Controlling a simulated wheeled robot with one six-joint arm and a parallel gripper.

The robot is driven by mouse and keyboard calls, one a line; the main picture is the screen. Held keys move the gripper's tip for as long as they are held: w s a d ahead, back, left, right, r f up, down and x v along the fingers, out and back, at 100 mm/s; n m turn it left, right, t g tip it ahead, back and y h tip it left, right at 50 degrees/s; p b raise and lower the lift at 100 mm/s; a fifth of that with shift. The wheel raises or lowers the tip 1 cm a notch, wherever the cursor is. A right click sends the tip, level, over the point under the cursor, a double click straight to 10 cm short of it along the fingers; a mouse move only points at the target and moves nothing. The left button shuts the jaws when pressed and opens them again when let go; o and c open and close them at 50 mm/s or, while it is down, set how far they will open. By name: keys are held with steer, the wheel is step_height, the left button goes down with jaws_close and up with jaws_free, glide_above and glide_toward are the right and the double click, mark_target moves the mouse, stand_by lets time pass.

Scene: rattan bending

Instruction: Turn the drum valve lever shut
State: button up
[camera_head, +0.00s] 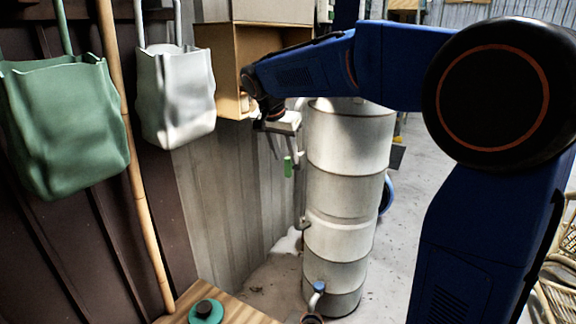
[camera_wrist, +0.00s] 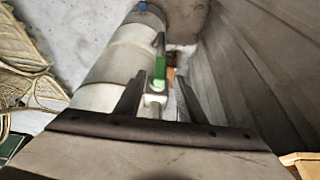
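The drum (camera_head: 345,215) is a tall, pale ribbed cylinder standing upright on the floor; it also shows in the wrist view (camera_wrist: 112,62). A green lever (camera_head: 288,166) stands out at the drum's upper left side, just below my gripper. In the wrist view the green lever (camera_wrist: 160,70) lies straight ahead, with a pale valve body (camera_wrist: 154,100) nearer me. My gripper (camera_head: 284,148) is open, with its fingers pointing down. In the wrist view the gripper's fingers (camera_wrist: 160,97) stand apart on either side of the valve body, and I see no clear contact.
A grey ribbed wall (camera_head: 225,190) stands close left of the drum. An open cardboard-coloured box (camera_head: 255,50) is behind my wrist. A blue-capped pipe (camera_head: 319,287) is low on the drum. Green (camera_head: 65,125) and white (camera_head: 175,95) bags hang at left. Rattan furniture (camera_head: 560,275) stands right.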

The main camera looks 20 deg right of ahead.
mark_target(287, 159)
steer(key=shift+x, duration=2.55)
steer(key=shift+c, duration=0.2)
jaws_close()
